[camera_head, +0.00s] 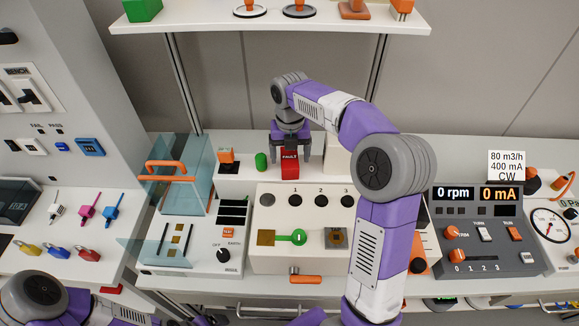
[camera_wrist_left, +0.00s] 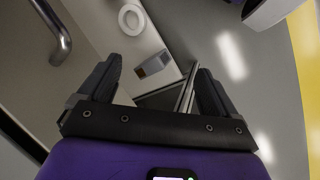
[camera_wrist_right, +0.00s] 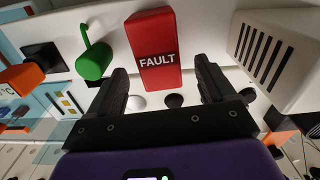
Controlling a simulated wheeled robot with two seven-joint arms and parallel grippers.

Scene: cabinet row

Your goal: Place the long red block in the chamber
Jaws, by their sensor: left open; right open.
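A red block (camera_head: 289,164) marked FAULT stands upright on the back of the bench. In the right wrist view the red block (camera_wrist_right: 153,45) stands ahead of the fingertips, between their lines. My right gripper (camera_head: 290,154) is open and points down at it, one finger to each side; I cannot tell whether they touch. A clear teal-walled box (camera_head: 186,185) with an orange handle, which looks like the chamber, stands to the left. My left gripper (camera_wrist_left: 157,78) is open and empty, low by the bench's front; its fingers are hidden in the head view.
A green cylinder (camera_head: 261,161) and an orange-topped block (camera_head: 226,156) stand left of the red block. A white box (camera_head: 338,160) is close on its right. A white panel (camera_head: 268,218) with holes lies in front. A shelf (camera_head: 200,24) hangs above.

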